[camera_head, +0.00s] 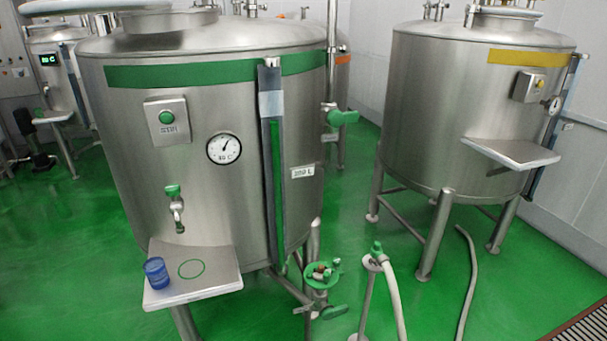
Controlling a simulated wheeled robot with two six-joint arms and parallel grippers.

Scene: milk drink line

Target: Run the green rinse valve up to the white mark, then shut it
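The green-banded steel tank (240,215) stands left of centre. A dark vertical sight gauge (277,190) on its front holds a green column whose top is just below a whitish band (271,104). A green-handled valve (343,117) sticks out from the tank's right side, above a small label too small to read. Other green handles are on a small tap (173,191), a bottom outlet valve (322,275) and a hose stand (376,248). I cannot tell which is the rinse valve, or whether any is open. Neither gripper is in view.
A blue cup (156,271) stands on the tank's shelf (215,284), left of a green ring mark. A round dial (224,148) and a green button box (167,118) are on the tank. A yellow-banded tank (440,120) stands right. Hoses (393,295) lie on the green floor.

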